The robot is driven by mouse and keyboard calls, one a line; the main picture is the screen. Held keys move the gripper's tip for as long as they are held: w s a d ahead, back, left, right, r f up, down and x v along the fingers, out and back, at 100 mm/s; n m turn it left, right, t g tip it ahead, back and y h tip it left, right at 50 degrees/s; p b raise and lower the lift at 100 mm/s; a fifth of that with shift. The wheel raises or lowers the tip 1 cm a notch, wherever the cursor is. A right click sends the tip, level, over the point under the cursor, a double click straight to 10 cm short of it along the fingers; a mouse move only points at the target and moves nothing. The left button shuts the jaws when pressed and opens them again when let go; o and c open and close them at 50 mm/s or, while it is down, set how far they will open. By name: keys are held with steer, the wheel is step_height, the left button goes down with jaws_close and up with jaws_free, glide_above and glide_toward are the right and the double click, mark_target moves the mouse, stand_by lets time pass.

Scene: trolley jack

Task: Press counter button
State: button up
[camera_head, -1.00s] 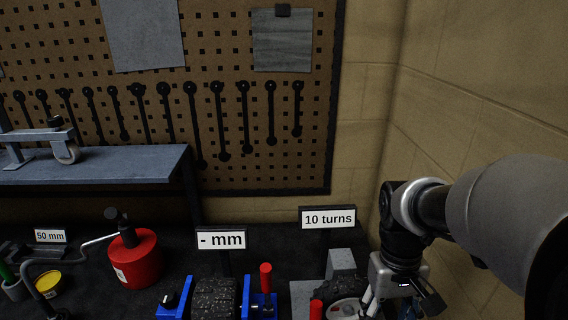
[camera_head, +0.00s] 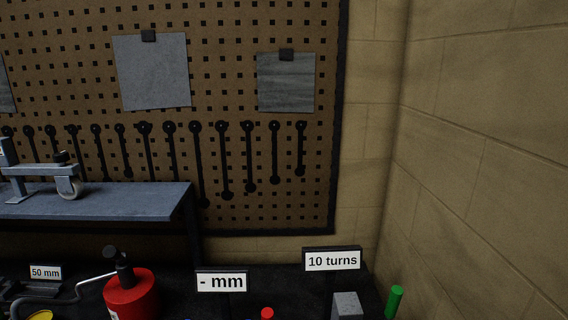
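The "10 turns" sign (camera_head: 332,260) stands upright at the back of the bench on the right, near the wall corner. The "- mm" sign (camera_head: 221,282) stands to its left. I cannot make out a counter button in this view; the area in front of the signs is mostly cut off by the bottom edge. My gripper and arm are not in view, so its state and its distance to the signs do not show.
A red can (camera_head: 131,296) with a crank and a "50 mm" sign (camera_head: 45,272) are at the lower left. A grey block (camera_head: 346,306), a green cylinder (camera_head: 394,302) and a red knob (camera_head: 267,313) show at the bottom. A raised shelf (camera_head: 100,202) stands before the pegboard (camera_head: 225,90).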

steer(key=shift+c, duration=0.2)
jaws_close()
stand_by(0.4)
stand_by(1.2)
